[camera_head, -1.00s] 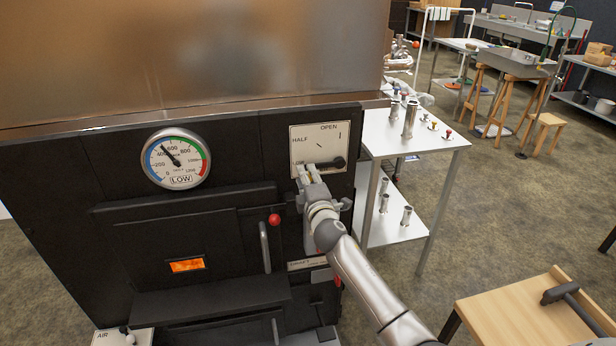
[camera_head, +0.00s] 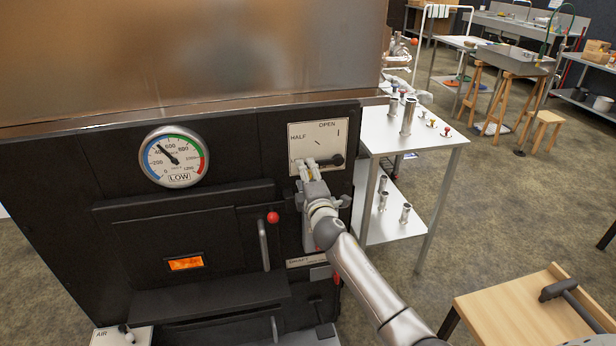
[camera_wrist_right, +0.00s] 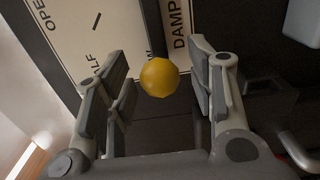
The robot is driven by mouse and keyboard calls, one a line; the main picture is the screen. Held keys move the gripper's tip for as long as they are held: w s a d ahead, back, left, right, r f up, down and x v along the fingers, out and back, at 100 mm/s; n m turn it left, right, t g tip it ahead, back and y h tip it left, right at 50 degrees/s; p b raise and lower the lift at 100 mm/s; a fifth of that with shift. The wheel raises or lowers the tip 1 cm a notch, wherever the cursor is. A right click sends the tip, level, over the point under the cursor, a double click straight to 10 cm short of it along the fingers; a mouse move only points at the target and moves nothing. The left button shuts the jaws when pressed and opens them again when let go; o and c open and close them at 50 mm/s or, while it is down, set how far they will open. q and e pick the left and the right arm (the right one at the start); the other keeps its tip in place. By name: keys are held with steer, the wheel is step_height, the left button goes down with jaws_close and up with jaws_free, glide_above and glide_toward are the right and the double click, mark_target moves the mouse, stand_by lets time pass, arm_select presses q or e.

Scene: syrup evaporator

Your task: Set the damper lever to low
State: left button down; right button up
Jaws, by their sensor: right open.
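The damper plate (camera_head: 301,133) is a pale panel with OPEN, HALF and a partly hidden lower mark, on the upper right of the black evaporator front. The damper lever's dark arm (camera_head: 328,161) lies roughly level across the plate's lower part, from a black hub at the right toward my gripper. My right gripper (camera_head: 311,172) is at the plate's lower left. In the right wrist view, the lever's yellow knob (camera_wrist_right: 159,77) sits between the open fingers of my right gripper (camera_wrist_right: 158,88), with gaps on both sides. My left gripper is out of view.
A round gauge (camera_head: 173,157) is left of the plate. A red-knobbed door handle (camera_head: 273,217) stands out below it. A white side table (camera_head: 440,135) with metal cylinders is close on the right. A wooden table (camera_head: 515,315) is at the lower right. Open floor lies between them.

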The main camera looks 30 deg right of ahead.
steer(key=shift+s, duration=0.1)
steer(key=v, duration=1.2)
steer(key=s+a+f+m+g+y, duration=0.1)
steer(key=s+f+m+g, duration=0.15)
steer(key=f, duration=0.95)
steer(key=s+f+m+g+y, duration=0.1)
steer(key=s+f+g, duration=0.15)
steer(key=f, duration=0.95)
steer(key=s+a+f+m+g+y, duration=0.1)
steer(key=s+f+g, duration=0.1)
steer(key=s+f, duration=0.45)
steer(key=s+a+f+m+g, duration=0.15)
steer(key=s+f, duration=0.25)
steer(key=f, duration=0.6)
steer(key=s+a+f+m+g, duration=0.1)
steer(key=s+f, duration=0.5)
steer(key=s, duration=0.6)
steer(key=s+a+f+m+g+y, duration=0.1)
steer(key=s+f+m+g, duration=0.2)
steer(key=s, duration=0.9)
steer(key=s+a+f+m+g, duration=0.2)
steer(key=s+f+m+g, duration=0.1)
steer(key=s+f, duration=0.7)
steer(key=s+g, duration=0.1)
steer(key=s, duration=0.1)
steer(key=shift+s, duration=0.3)
